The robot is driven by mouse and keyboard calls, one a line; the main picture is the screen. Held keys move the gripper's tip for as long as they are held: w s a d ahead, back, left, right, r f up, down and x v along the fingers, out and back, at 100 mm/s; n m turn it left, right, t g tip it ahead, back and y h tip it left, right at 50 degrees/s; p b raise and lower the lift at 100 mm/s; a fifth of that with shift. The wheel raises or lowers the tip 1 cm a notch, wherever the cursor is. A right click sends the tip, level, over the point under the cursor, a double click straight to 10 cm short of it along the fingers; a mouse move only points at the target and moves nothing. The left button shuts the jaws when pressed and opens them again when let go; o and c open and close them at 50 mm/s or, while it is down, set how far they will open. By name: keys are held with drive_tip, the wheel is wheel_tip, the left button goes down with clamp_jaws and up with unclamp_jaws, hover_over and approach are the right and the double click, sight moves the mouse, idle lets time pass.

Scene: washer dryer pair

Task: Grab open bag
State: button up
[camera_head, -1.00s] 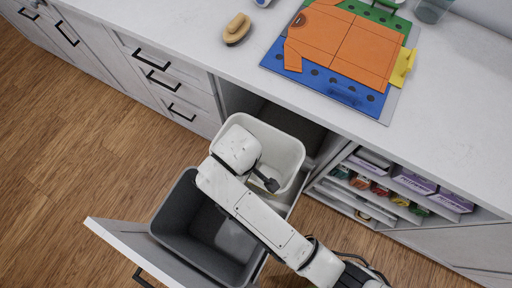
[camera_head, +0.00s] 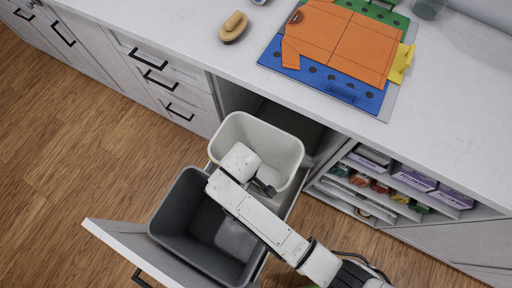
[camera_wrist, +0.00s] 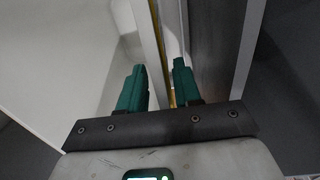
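I cannot make out an open bag for certain in either view. A pulled-out drawer holds a white bin (camera_head: 228,124) and a dark grey bin (camera_head: 172,205). My gripper (camera_head: 266,190) is low at the near right part of the white bin, and my arm hides some of both bins. In the wrist view my gripper (camera_wrist: 158,82) has its two teal fingers apart, with a gap between them. Pale edges and a thin yellowish strip run past that gap. A smooth white surface, likely the white bin (camera_wrist: 60,60), fills the left side.
The white counter (camera_head: 190,35) holds an orange and blue board (camera_head: 340,45) and a tan brush-like object (camera_head: 233,27). Open shelves (camera_head: 350,180) right of the drawer hold purple boxes (camera_head: 413,178) and small coloured packs. The wooden floor (camera_head: 70,170) at left is clear.

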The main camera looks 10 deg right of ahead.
clamp_jaws()
drive_tip(key=shift+r, duration=0.15)
idle(0.6)
